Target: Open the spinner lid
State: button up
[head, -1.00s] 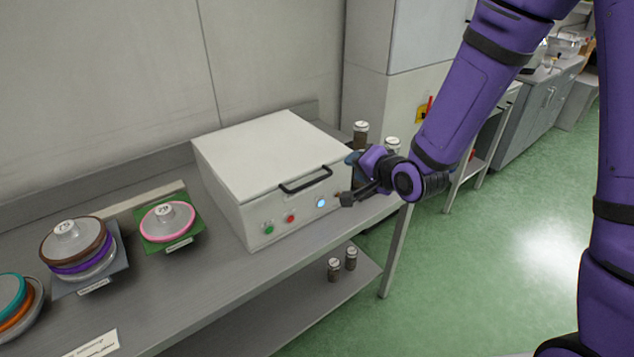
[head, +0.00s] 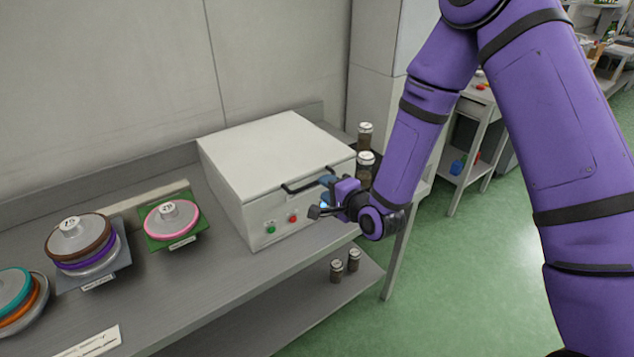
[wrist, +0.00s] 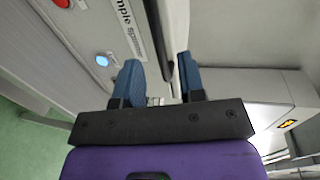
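The spinner is a white box (head: 250,222) on the bench in the head view. Its flat white lid (head: 275,150) is down. A black bar handle (head: 300,187) runs along the lid's front edge. My gripper (head: 326,188) is in front of the box, at the right end of the handle, and partly covers the front panel. In the wrist view my gripper's two blue fingers (wrist: 162,82) stand apart. The dark handle bar (wrist: 159,40) shows ahead of the gap between them. I cannot tell whether a finger touches it.
Green (head: 271,230) and red (head: 293,218) buttons sit on the box front. Left of the box are a pink-ringed disc (head: 171,219) on a green mat and a stack of discs (head: 80,240). Dark-filled jars (head: 365,135) stand right of the box, others on the lower shelf (head: 336,270).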

jog(key=shift+x, duration=2.55)
grip_shut()
